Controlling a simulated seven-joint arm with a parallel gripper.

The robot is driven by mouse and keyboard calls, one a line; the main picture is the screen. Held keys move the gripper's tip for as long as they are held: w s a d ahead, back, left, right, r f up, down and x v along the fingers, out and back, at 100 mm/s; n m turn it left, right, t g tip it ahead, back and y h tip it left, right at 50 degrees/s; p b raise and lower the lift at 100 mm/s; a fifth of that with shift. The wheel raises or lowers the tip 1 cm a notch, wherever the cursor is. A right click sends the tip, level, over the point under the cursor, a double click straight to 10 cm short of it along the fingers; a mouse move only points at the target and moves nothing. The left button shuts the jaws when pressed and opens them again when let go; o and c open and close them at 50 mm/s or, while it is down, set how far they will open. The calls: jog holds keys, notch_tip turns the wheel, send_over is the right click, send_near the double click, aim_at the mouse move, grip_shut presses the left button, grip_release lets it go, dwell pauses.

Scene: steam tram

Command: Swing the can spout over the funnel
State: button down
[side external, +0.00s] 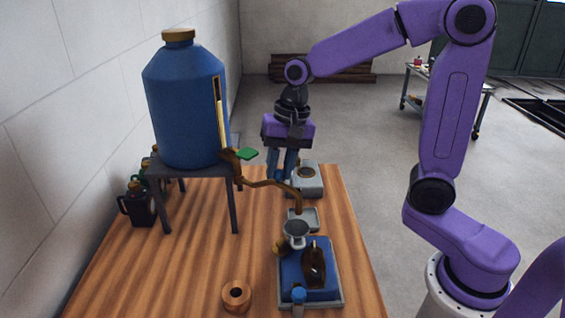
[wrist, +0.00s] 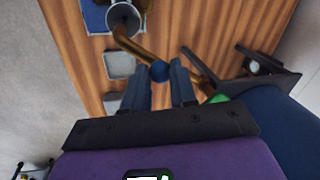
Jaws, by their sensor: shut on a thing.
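The blue can (side external: 185,110) with a brass cap stands on a dark stand (side external: 188,172). Its bent brass spout (side external: 257,184) runs from a tap with a green handle (side external: 247,154) and turns down at its free end. The grey funnel (side external: 295,232) is at the near end of the spout. In the wrist view the spout (wrist: 135,47) ends at the rim of the funnel (wrist: 122,16); I cannot tell whether its tip is over the opening. My gripper (side external: 280,174) is shut on the spout's blue knob (wrist: 160,71), which shows between the fingertips.
A blue tray (side external: 310,291) with a dark brown object (side external: 314,262) lies near the funnel. A copper ring-shaped piece (side external: 237,295) is at the front. A grey dish (side external: 309,214) and a grey block (side external: 305,180) are near the spout. Dark jugs (side external: 138,204) stand at left.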

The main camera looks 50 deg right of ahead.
jog(key=shift+a, duration=0.15)
jog(key=c, duration=0.9)
grip_release()
jog(key=shift+r, duration=0.15)
jog(key=d+r, duration=0.1)
jog(key=r, duration=0.4)
jog(key=s+d+r, duration=0.1)
jog(key=r, duration=0.5)
jog(key=s+r, duration=0.1)
jog(key=r, duration=0.5)
jog(key=shift+d, duration=0.4)
jog(key=shift+f, duration=0.1)
